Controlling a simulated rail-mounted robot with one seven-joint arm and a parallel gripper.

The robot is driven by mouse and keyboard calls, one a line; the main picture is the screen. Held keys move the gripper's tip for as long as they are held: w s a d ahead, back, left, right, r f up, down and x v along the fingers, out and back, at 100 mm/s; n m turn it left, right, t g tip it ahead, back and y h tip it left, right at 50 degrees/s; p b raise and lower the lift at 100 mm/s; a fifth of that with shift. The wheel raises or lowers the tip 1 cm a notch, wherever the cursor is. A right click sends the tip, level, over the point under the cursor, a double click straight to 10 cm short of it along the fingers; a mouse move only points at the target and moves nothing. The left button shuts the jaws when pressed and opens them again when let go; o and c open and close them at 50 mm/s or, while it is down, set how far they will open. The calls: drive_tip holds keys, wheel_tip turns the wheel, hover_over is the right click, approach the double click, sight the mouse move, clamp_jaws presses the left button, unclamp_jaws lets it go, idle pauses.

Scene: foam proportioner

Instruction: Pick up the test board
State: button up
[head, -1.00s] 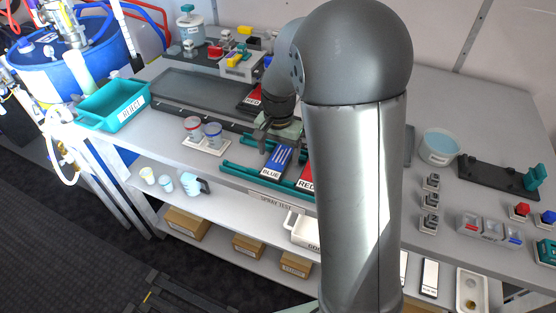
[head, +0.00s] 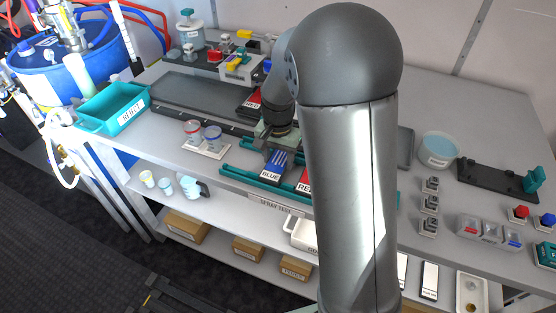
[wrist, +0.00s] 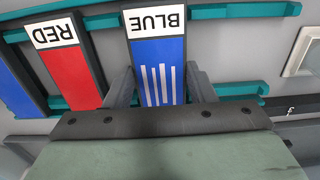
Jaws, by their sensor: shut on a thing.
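The test board in my gripper is a dark-edged panel labelled BLUE (wrist: 158,60), with a blue face and white stripes. It also shows in the head view (head: 273,169) at the teal rails in the middle of the bench. My gripper (wrist: 161,88) is shut on it, one finger on each side. In the head view my gripper (head: 274,153) covers the board's far end. I cannot tell whether the board is clear of the rails. A RED board (wrist: 68,65) lies beside it on the rails, partly hidden by my arm in the head view (head: 306,181).
Teal rails (wrist: 245,11) run under the boards. Two cups (head: 212,133) on a small tray stand left of my gripper. Another RED board (head: 252,102) lies behind. A teal REJECT tray (head: 112,112) is at the left. My arm hides the bench centre right.

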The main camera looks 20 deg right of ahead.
drive_tip(key=shift+r, duration=0.5)
drive_tip(key=s+d+r+b, duration=0.3)
drive_tip(key=s+r, duration=0.9)
drive_tip(key=s, duration=0.2)
drive_tip(key=r+n, duration=0.2)
drive_tip(key=n, duration=0.6)
hover_over(273, 153)
drive_tip(key=shift+d+f, duration=0.1)
drive_tip(key=shift+f, duration=0.1)
